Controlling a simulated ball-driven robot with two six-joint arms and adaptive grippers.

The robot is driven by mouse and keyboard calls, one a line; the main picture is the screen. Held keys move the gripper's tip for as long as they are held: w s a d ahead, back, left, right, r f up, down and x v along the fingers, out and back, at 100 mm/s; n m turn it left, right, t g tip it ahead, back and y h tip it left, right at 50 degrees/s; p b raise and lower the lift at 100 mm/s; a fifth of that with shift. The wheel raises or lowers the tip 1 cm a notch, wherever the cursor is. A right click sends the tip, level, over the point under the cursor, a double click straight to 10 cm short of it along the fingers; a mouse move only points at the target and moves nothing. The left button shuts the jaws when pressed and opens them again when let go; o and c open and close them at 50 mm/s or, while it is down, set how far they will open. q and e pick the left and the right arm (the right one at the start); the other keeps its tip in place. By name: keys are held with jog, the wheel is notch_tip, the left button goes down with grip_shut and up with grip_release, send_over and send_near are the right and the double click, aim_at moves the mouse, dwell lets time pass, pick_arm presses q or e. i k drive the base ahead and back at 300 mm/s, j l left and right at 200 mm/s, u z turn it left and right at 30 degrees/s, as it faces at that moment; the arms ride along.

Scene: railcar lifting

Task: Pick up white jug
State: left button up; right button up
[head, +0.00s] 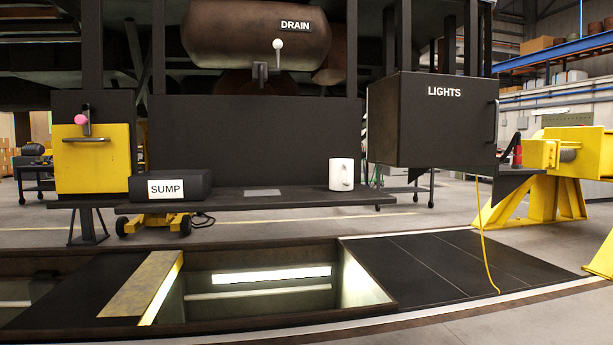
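The white jug (341,174) stands upright on the dark shelf (290,199), towards its right end. It is a short white cylinder, with a small grey part low on its front that may be a handle or tap. Nothing touches it from above, and the dark panel rises behind it. Neither of my grippers shows in the head view.
A black box labelled SUMP (170,188) sits at the shelf's left end. A black LIGHTS box (432,120) hangs right of the jug, with a yellow cable (483,240) below. A drum labelled DRAIN (256,32) is overhead. An open floor pit (260,285) lies in front.

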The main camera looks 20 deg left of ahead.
aim_at(341, 170)
jog(key=i+l+u, duration=0.2)
jog(key=u, duration=0.2)
jog(key=i+l+u, duration=0.25)
jog(key=u, duration=0.15)
jog(key=i+l+u, duration=0.4)
jog(key=l+u, duration=0.4)
jog(key=i+l+u, duration=0.15)
jog(key=l+u, duration=0.25)
